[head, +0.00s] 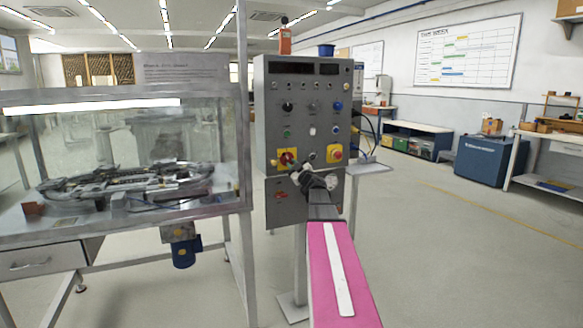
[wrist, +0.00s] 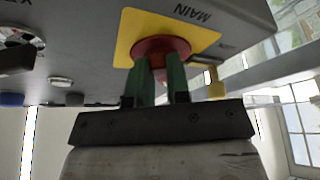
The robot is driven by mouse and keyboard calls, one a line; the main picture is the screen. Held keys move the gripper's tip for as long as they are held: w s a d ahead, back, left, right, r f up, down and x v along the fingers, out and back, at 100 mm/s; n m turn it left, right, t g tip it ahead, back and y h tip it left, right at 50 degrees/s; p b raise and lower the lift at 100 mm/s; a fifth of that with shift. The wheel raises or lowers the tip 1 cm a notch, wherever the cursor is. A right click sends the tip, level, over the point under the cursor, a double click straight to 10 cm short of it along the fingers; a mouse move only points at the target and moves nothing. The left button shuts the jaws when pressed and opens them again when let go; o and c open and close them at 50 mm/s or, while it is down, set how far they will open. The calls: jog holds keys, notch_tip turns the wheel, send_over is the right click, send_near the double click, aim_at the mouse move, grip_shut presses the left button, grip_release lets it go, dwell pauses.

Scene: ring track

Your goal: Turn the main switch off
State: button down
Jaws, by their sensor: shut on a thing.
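The main switch is a red knob (wrist: 160,46) on a yellow plate (wrist: 200,38) marked MAIN, in the upper middle of the wrist view. In the head view the main switch (head: 287,157) is at the lower left of the grey control panel (head: 270,100). My gripper (wrist: 160,68) has green fingers on either side of the red knob's grip and is shut on it. In the head view my arm partly covers the panel's lower part. The fingers hide part of the knob, and I cannot tell its exact angle.
A small yellow part (wrist: 214,82) hangs beside the plate, close to my gripper. A second yellow plate with a red button (head: 335,153) is to the right on the panel. A glass-walled case (head: 125,105) stands at left.

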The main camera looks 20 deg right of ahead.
jog(key=n+g, duration=0.1)
jog(key=n, duration=0.3)
jog(key=r+n+g+y, duration=0.1)
jog(key=n+g, duration=0.1)
jog(key=n, duration=0.2)
jog(key=d+r+n+g+y, duration=0.1)
jog(key=n, duration=0.4)
jog(key=shift+w+g, duration=0.1)
jog(key=shift+g, duration=0.2)
jog(key=shift+a, duration=0.1)
jog(key=c, duration=1.1)
grip_release()
jog(key=shift+f, duration=0.1)
jog(key=v, duration=1.1)
jog(key=shift+w, duration=0.1)
